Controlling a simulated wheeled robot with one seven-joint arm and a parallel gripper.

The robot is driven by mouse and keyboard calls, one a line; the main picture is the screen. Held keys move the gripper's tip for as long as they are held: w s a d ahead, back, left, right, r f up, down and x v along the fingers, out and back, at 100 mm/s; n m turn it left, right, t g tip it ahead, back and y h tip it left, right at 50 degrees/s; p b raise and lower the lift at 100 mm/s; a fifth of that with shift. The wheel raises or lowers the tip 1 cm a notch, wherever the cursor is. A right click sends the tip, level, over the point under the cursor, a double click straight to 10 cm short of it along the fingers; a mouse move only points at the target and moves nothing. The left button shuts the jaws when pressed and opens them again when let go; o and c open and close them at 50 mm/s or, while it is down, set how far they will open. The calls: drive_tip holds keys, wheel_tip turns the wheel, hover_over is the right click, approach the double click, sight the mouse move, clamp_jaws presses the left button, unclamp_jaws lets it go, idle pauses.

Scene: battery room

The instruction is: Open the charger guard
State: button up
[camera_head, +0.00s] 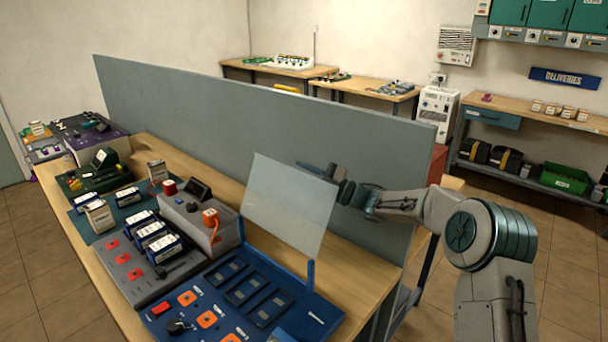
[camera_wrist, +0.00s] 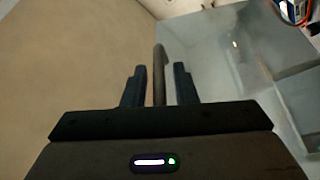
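The charger guard (camera_head: 289,207) is a clear, pale panel standing raised and tilted at the back of the blue charger station (camera_head: 262,328). The station's flat bays in front are uncovered. My gripper (camera_head: 336,174) is at the panel's upper right edge in the head view. In the wrist view, a thin curved handle (camera_wrist: 159,64) runs between the two dark fingers of my gripper (camera_wrist: 159,88). A gap shows on both sides of the handle, so the fingers are open around it. The guard's clear surface (camera_wrist: 215,60) fills the right of the wrist view.
A grey partition (camera_head: 200,115) runs close behind the bench. A grey dock with battery packs (camera_head: 150,235) and a grey box with an orange-topped part (camera_head: 200,215) stand left of the station. The far shelf (camera_head: 540,110) is well away.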

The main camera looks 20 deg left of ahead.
sight(303, 176)
clamp_jaws()
drive_tip(key=shift+s+a+r+n+g+h+b, duration=0.15)
drive_tip(key=shift+s+a+r+n+g+b, duration=0.15)
drive_tip(key=shift+s+n+b, duration=0.4)
drive_tip(key=shift+s+a+r+n+g+h+b, duration=0.15)
drive_tip(key=shift+s+r+n+b, duration=0.3)
drive_tip(key=shift+b, duration=0.45)
drive_tip(key=shift+s+a+r+n+g+h+b, duration=0.15)
drive_tip(key=shift+s+a+r+n+b, duration=0.25)
drive_tip(key=shift+s+b, duration=0.35)
drive_tip(key=shift+w+d+f, duration=0.1)
drive_tip(key=shift+o, duration=1.5)
unclamp_jaws()
drive_tip(key=d+f+b, duration=0.2)
drive_tip(key=d+b, duration=0.1)
drive_tip(key=d, duration=1)
drive_tip(key=shift+s+d, duration=0.2)
drive_tip(key=shift+d, duration=0.15)
